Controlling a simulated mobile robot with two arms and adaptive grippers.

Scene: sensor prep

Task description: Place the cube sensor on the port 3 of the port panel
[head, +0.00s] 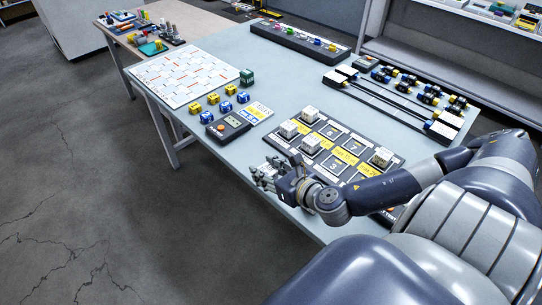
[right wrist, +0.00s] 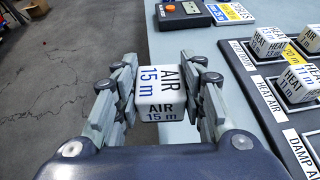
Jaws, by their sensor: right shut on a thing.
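The cube sensor (right wrist: 160,92) is white and lettered "AIR 15 m". My right gripper (right wrist: 160,85) is shut on its two sides, with the cube between the fingers. In the head view my right gripper (head: 268,176) is above the table's near edge, left of the port panel (head: 393,173); the cube is hard to make out there. The dark port panel also shows at the right of the right wrist view (right wrist: 259,98). Port 3 (head: 334,167) is a bare square pad in its near row, with no cube on it. My left gripper is out of view.
Several white cubes, such as one (head: 289,129) at the left, sit on other ports. A control box (head: 228,127) with an orange button lies left of the panel. Yellow and blue cubes (head: 212,98) stand beyond it. Bare table (head: 265,90) lies beyond the panel.

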